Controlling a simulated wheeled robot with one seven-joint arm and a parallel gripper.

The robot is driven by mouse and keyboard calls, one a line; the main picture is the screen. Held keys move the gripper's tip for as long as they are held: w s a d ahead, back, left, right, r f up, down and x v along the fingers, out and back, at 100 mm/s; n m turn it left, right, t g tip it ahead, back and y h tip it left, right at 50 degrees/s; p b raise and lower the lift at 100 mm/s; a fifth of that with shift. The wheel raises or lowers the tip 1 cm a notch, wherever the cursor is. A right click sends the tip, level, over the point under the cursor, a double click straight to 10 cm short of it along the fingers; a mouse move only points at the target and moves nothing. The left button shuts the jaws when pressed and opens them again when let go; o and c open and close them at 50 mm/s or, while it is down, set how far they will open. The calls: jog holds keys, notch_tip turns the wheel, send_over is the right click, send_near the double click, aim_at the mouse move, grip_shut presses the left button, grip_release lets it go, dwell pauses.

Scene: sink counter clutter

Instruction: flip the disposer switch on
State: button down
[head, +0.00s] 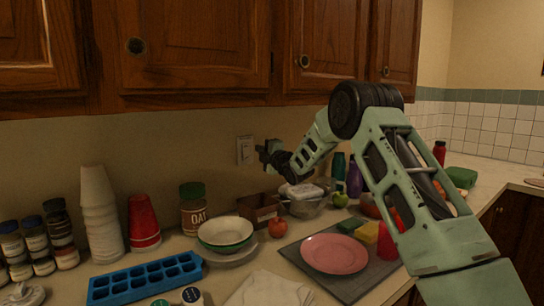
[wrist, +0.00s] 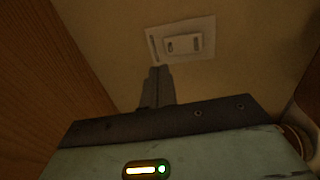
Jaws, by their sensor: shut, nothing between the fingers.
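A white switch plate (head: 245,150) is on the wall below the cabinets, just left of my gripper in the head view. Which way the switch is set is too small and dim to tell. My gripper (head: 263,151) is shut and empty, held close to the wall. In the wrist view its fingers (wrist: 159,72) are together, with their tips just below the plate in the picture. I cannot tell whether they touch the wall.
Wooden cabinets (head: 195,45) hang above. Below on the counter are an oat jar (head: 193,218), stacked bowls (head: 226,233), a brown box (head: 258,210), a tomato (head: 278,228) and a colander (head: 306,206). Cups and spice jars crowd the left. The wall around the plate is clear.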

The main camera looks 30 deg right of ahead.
jog(key=s+b, duration=0.2)
jog(key=s, duration=0.4)
jog(key=shift+s+r, duration=0.25)
jog(key=shift+r, duration=0.05)
jog(key=shift+d, duration=0.1)
jog(key=s+a+f+m+g+y, duration=0.1)
jog(key=s+a+f+m+g, duration=0.2)
jog(key=a, duration=0.7)
jog(key=s+a+f+m+g+y, duration=0.1)
jog(key=s+a+f+m+g, duration=0.15)
jog(key=a, duration=0.75)
jog(key=s+a+f+m+g, duration=0.2)
jog(key=s+a+f+g, duration=0.3)
jog(key=s+a, duration=0.7)
jog(key=s+a+f+m+g, duration=0.1)
jog(key=s+f+g, duration=0.1)
jog(key=s, duration=0.9)
jog(key=s+a+f+m+g+h, duration=0.1)
jog(key=s+g, duration=0.3)
jog(key=s, duration=0.7)
jog(key=s+a+f+m+g+h, duration=0.1)
jog(key=s+f+g, duration=0.2)
jog(key=s, duration=0.9)
jog(key=shift+a+f, duration=0.15)
jog(key=shift+f, duration=0.05)
jog(key=shift+s+a, duration=0.1)
jog(key=shift+a, duration=0.05)
